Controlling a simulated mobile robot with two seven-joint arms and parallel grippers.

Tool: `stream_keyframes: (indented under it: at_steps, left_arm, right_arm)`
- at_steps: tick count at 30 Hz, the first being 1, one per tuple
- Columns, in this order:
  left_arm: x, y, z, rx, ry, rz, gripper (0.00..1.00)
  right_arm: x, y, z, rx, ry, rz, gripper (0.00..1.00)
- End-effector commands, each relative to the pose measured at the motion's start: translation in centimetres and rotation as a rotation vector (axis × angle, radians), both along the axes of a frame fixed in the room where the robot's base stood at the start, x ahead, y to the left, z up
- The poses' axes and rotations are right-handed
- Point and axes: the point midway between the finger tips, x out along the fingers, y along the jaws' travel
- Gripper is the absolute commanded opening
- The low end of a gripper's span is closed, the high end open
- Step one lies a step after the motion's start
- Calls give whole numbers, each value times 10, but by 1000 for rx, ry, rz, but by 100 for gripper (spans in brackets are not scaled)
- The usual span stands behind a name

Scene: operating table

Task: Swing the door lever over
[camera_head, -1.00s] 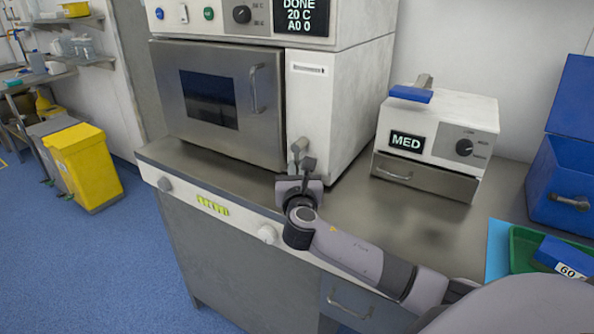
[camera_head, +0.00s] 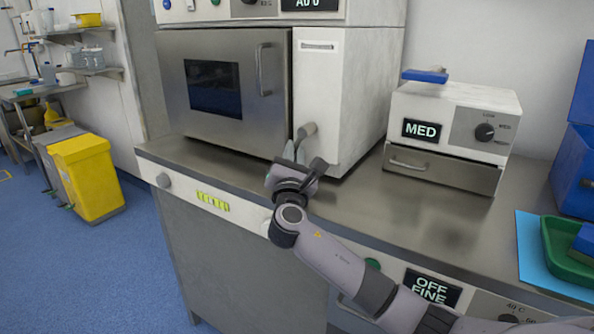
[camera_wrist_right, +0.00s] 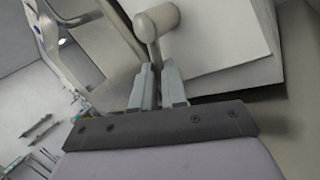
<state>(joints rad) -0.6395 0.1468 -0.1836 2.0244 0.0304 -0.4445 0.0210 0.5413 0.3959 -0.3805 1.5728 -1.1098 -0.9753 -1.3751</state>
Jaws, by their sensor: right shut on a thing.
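The door lever (camera_head: 306,131) is a grey rod with a rounded hub, at the lower right of the steel door (camera_head: 222,95) of the white machine. In the head view my right gripper (camera_head: 296,160) is at the lever's lower end, which slants down and to the left. In the right wrist view the lever's thick hub (camera_wrist_right: 158,20) stands above the two fingers (camera_wrist_right: 158,84). The fingers are closed on its thin stem. The door looks closed. The gripper hides the lever's lower end. My left gripper is not in view.
The machine stands on a steel counter (camera_head: 440,215). A smaller white unit marked MED (camera_head: 455,115) is to its right, then a green tray (camera_head: 565,250) and a blue box (camera_head: 575,170). A yellow bin (camera_head: 88,178) stands on the floor at left. Counter between the machines is clear.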

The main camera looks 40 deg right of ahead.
Motion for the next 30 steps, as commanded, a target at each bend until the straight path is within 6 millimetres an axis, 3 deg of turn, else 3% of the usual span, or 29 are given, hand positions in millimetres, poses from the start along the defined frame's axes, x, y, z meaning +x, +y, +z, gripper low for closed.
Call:
stream_keyframes:
  at_steps: [1,23,24,26,30]
  left_arm:
    - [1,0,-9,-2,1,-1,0]
    - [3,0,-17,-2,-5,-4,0]
    - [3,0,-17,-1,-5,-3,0]
    - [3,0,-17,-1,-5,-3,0]
    - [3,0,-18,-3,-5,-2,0]
  right_arm:
    - [2,2,-9,11,-10,2,0]
    - [5,4,-4,42,-81,4,0]
    - [5,4,-4,42,-80,5,19]
    - [5,4,-3,42,-81,4,37]
    - [5,3,-1,40,-84,3,37]
